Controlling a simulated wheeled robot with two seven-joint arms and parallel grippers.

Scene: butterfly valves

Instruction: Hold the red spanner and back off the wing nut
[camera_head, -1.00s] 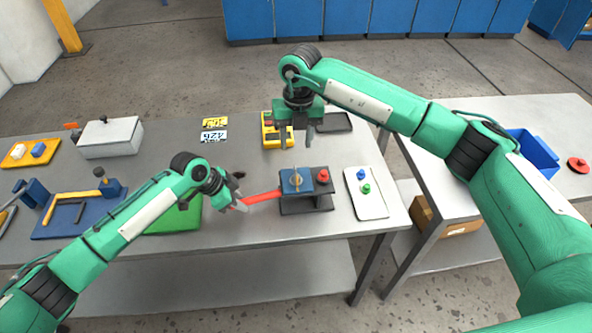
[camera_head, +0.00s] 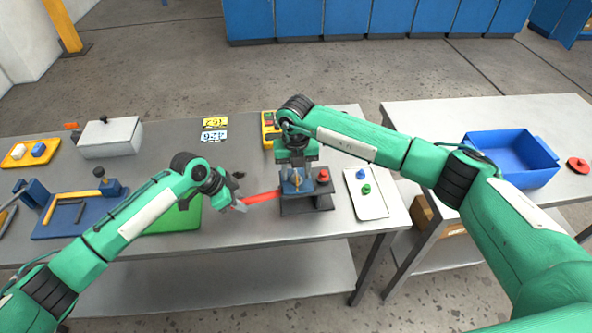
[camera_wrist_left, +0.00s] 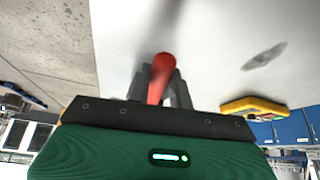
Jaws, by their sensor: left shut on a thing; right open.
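The red spanner (camera_head: 263,197) reaches from my left gripper (camera_head: 241,204) to the stand (camera_head: 305,205). My left gripper is shut on its handle; the red handle (camera_wrist_left: 160,72) also shows between the fingers in the left wrist view. A brass-coloured wing nut (camera_head: 297,183) sits on the blue block on top of the stand. My right gripper (camera_head: 297,177) is open, pointing down directly over the block, with its fingers on either side of the wing nut. Whether they touch it I cannot tell. The spanner's far end is hard to make out.
A red knob (camera_head: 324,175) stands on the stand, close right of my right gripper. A white tray (camera_head: 373,207) with blue and green knobs lies further right. A yellow case (camera_head: 268,130) is behind the right gripper. A blue bin (camera_head: 512,160) stands on the right-hand table.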

